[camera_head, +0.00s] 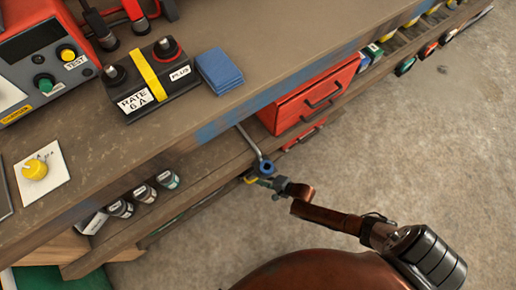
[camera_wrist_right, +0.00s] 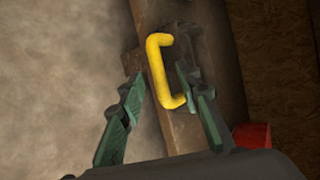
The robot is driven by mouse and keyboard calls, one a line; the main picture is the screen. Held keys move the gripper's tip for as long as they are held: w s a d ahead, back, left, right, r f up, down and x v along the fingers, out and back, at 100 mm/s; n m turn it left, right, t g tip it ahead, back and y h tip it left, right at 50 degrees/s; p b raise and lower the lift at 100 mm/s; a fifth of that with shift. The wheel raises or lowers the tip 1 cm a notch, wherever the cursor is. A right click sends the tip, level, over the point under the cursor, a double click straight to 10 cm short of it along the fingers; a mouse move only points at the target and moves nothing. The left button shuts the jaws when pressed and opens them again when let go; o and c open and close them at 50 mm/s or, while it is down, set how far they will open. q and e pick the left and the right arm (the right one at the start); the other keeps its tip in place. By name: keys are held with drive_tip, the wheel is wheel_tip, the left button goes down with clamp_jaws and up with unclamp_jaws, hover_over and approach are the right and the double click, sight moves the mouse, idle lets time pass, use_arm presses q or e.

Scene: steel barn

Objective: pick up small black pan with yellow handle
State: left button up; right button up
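In the right wrist view, a yellow C-shaped handle (camera_wrist_right: 155,62) stands out from a dark, dim shape (camera_wrist_right: 187,42) at the edge of a brown board; I cannot make out a whole pan. My right gripper (camera_wrist_right: 159,77) is open, its green fingers on either side of the handle's lower part, with a gap to the left finger. Whether the right finger touches is unclear. In the head view my right gripper (camera_head: 264,180) is small and partly hidden at the lower shelf's edge, with a bit of yellow beside it. My left gripper is not seen.
The workbench (camera_head: 290,35) carries a black battery with a yellow strap (camera_head: 150,78), a red tester (camera_head: 40,60) and blue cloths (camera_head: 219,71). Below are a red drawer box (camera_head: 310,95) and several small jars (camera_head: 143,193). Concrete floor (camera_head: 430,140) is clear at right.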

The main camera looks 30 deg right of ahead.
drive_tip(key=shift+c, duration=0.7)
clamp_jaws()
drive_tip(key=shift+s, duration=0.15)
drive_tip(key=shift+s+d, duration=0.15)
drive_tip(key=shift+s, duration=0.5)
drive_tip(key=shift+o, duration=0.6)
unclamp_jaws()
